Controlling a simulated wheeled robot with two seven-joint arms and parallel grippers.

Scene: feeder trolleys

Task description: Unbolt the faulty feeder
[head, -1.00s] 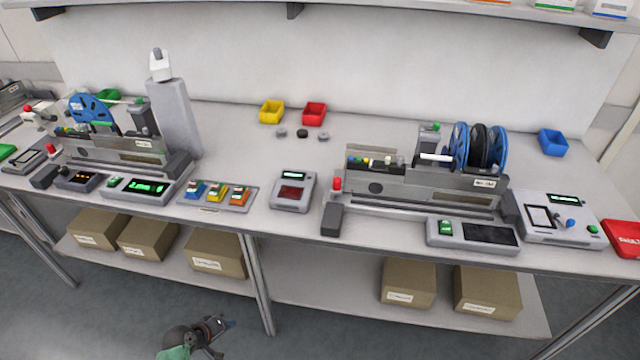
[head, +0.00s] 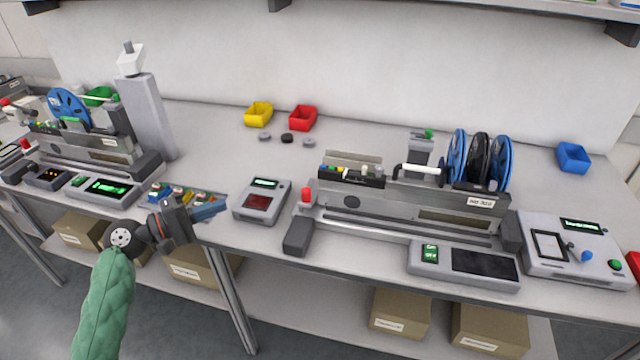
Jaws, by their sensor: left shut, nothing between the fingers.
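Two grey feeder units stand on the bench in the head view. The right feeder (head: 405,208) carries blue and black reels (head: 480,162) at its right end and a red button (head: 306,195) at its left end. The left feeder (head: 85,152) has a blue reel (head: 68,108) at its back. I cannot tell from the picture which feeder is faulty. My left gripper (head: 222,210) is shut and empty, its fingers pointing right, in front of the small coloured blocks (head: 178,192) and left of the right feeder. My right gripper is out of view.
A small box with a red screen (head: 262,201) sits right of my left gripper. A display panel (head: 463,264) and a white tester (head: 573,247) stand by the right feeder. Yellow (head: 258,115), red (head: 303,118) and blue (head: 573,157) bins stand at the back. Cardboard boxes (head: 399,313) lie below.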

